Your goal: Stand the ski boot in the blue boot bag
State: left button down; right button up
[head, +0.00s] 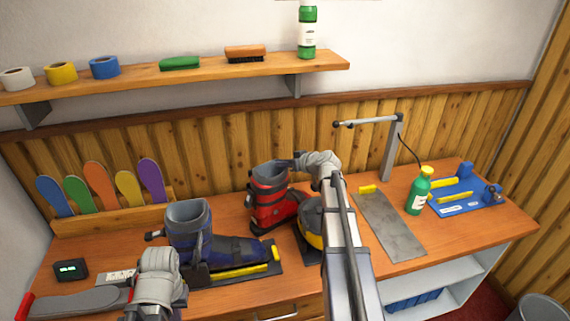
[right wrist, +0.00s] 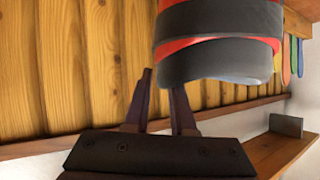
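A red ski boot (head: 268,197) with a dark grey cuff stands upright on the bench. Its cuff also shows upside down in the right wrist view (right wrist: 222,40). My right gripper (right wrist: 163,82) is open at the edge of this cuff, its fingers apart. One finger overlaps the rim; I cannot tell whether they straddle the wall. A blue ski boot (head: 232,249) with a grey cuff stands on a dark base to the left. My left gripper (head: 200,262) is beside it; its fingers are unclear. I cannot make out a blue boot bag; a blue bin (head: 413,300) sits on the lower shelf.
A yellow and dark object (head: 311,238) stands right of the red boot, partly behind my right arm. A lamp (head: 389,150) rises behind. A wall shelf (head: 215,69) runs above.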

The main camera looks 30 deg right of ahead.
jog(key=o, duration=0.4)
jog(key=shift+c, duration=0.2)
jog(key=shift+r, duration=0.15)
jog(key=p+v, duration=0.6)
jog(key=v, duration=0.6)
